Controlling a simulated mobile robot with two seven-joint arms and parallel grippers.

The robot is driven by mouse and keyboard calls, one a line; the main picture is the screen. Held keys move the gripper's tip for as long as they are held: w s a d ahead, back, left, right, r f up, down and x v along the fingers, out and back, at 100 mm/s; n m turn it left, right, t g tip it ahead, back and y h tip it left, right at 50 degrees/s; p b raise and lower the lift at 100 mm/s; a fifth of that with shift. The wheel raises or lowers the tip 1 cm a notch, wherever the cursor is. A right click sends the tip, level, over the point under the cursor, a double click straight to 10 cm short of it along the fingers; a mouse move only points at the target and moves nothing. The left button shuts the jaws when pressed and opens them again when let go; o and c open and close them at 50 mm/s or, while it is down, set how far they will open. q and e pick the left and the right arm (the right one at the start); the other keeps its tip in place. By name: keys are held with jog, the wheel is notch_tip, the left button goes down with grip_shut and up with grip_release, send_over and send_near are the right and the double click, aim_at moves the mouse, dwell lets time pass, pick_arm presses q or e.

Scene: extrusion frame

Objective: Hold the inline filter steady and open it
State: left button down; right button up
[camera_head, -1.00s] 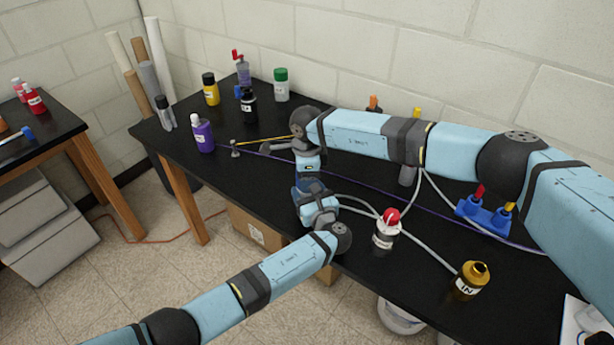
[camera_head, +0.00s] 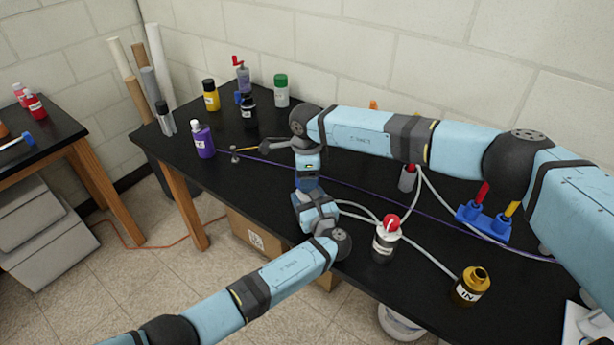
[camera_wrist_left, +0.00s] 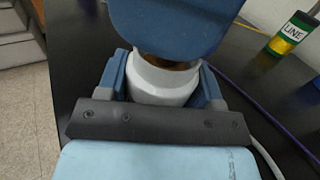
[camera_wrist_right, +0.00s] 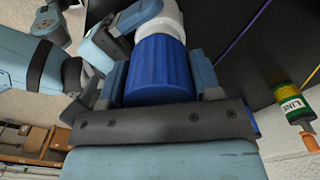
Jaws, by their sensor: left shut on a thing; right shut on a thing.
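The inline filter has a white body (camera_wrist_left: 165,82) and a ridged blue cap (camera_wrist_right: 160,70). My left gripper (camera_head: 316,208) is shut around the white body, with a finger on each side in the left wrist view. My right gripper (camera_head: 308,182) is shut around the blue cap from above, with fingers on both sides in the right wrist view. The two grippers meet near the table's front edge and hide most of the filter in the head view. I cannot tell whether the cap has loosened from the body.
A red-topped bottle (camera_head: 386,240) and an amber "IN" bottle (camera_head: 471,287) stand right of the grippers, with grey tubing nearby. A blue holder (camera_head: 484,222) stands farther right. A purple bottle (camera_head: 202,140) stands left. A "LINE" bottle (camera_wrist_left: 292,35) shows in both wrist views.

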jog(key=shift+r, duration=1.9)
pick_arm(q)
jog(key=shift+c, duration=0.9)
grip_release()
jog(key=shift+s, duration=0.1)
